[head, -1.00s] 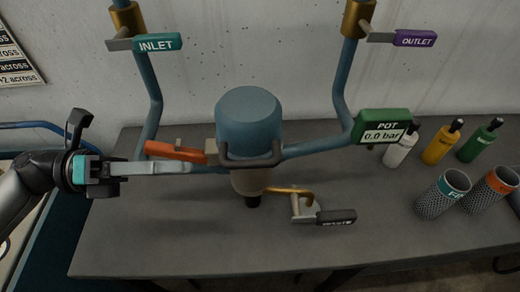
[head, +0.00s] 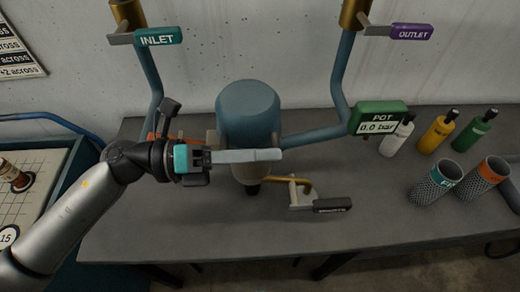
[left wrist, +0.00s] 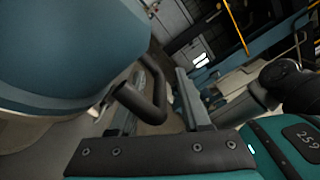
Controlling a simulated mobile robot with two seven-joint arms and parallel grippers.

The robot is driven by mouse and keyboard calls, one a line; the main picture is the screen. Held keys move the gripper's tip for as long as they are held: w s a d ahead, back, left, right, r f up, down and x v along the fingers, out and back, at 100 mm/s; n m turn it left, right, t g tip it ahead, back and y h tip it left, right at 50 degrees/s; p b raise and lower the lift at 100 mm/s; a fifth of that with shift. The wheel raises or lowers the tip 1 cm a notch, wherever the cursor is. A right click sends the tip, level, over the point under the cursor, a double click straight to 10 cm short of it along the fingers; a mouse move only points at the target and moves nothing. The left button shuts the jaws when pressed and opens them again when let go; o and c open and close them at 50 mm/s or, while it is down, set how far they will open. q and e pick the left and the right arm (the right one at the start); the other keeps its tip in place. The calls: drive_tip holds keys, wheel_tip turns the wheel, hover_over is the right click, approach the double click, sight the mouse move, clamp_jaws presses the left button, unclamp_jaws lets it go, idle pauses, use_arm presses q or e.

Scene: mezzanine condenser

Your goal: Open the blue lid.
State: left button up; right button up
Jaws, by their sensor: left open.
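The blue lid (head: 249,110) is a rounded dome on the pot in the middle of the head view, and it looks closed. It fills the upper left of the left wrist view (left wrist: 65,50). My left gripper (head: 276,155) is open, its fingers stretched across the front of the pot just below the dome. In the left wrist view a dark bar handle (left wrist: 155,90) of the lid shows between the two spread fingers; I cannot tell whether they touch it. In the head view my gripper hides most of this handle. My right gripper is not in view.
An orange lever (head: 153,137) is partly hidden behind my left wrist. The green POT gauge (head: 379,117) reads 0.0 bar. A dark-handled valve (head: 332,205) sits low in front. Bottles (head: 436,131) and mesh cylinders (head: 437,187) stand at right.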

use_arm(q)
clamp_jaws()
idle(1.4)
